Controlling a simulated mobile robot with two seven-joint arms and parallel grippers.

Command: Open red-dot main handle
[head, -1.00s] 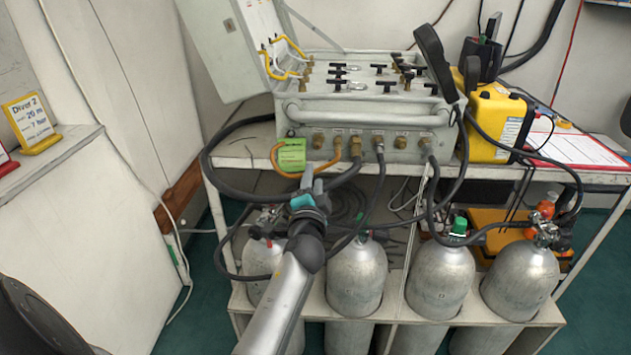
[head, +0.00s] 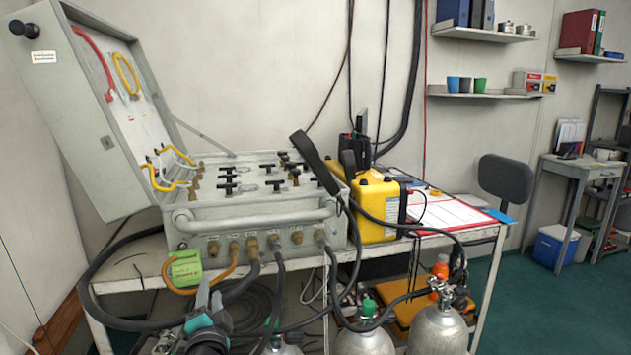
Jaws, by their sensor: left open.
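The grey air panel box (head: 185,237) stands on the table with its lid raised at the left. Several black T-shaped handles (head: 229,187) and silver ones sit on its top face. I cannot make out a red dot on any of them, so I cannot tell which is the main handle. My left gripper (head: 210,294) is open and empty at the lower left, in front of the table edge and below the green tag (head: 186,268). It is well below and apart from the handles. My right gripper is not in view.
A front bar (head: 255,215) crosses the box above the brass hose fittings (head: 252,246). Black and orange hoses hang near my left gripper. A yellow case (head: 376,205) stands right of the box. Metal cylinders (head: 438,330) stand below. A clipboard (head: 450,213) lies at the right.

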